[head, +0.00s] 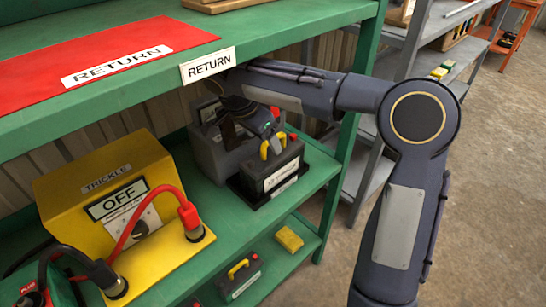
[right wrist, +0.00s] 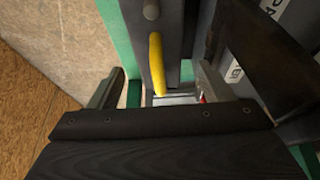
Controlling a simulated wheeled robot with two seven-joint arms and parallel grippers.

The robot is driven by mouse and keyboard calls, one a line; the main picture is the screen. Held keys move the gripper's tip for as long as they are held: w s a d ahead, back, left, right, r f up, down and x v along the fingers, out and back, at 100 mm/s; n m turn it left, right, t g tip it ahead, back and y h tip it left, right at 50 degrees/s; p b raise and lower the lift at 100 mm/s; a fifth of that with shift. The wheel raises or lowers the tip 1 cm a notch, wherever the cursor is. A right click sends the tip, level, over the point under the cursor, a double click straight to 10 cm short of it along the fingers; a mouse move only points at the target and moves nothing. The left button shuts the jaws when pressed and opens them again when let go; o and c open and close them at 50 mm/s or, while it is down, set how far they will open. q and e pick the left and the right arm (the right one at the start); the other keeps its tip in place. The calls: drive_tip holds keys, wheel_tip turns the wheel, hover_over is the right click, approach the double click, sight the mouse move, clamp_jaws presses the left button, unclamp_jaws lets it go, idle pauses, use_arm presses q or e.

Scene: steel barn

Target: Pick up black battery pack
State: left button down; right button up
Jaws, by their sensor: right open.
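A black battery pack (head: 275,180) with a yellow handle and a white label stands on a dark base on the middle green shelf. My right gripper (head: 268,132) reaches in under the top shelf and is just above the pack, at its handle. In the right wrist view my right gripper (right wrist: 160,82) is open, its two fingers apart. The yellow handle (right wrist: 156,62) shows between them, with a gap on both sides. I cannot tell how deep the handle sits between the fingers. My left gripper is not in view.
The top shelf, with a red RETURN mat (head: 95,68), overhangs my right forearm. A grey box (head: 210,150) stands behind the pack. A yellow charger (head: 115,215) with cables is to the left. Another black pack (head: 240,280) with a yellow handle sits on the lower shelf.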

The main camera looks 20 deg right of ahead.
sight(272, 153)
drive_tip(key=b+x, duration=0.1)
drive_tip(key=x, duration=0.6)
drive_tip(key=shift+d, duration=0.15)
clamp_jaws()
drive_tip(key=shift+r, duration=0.25)
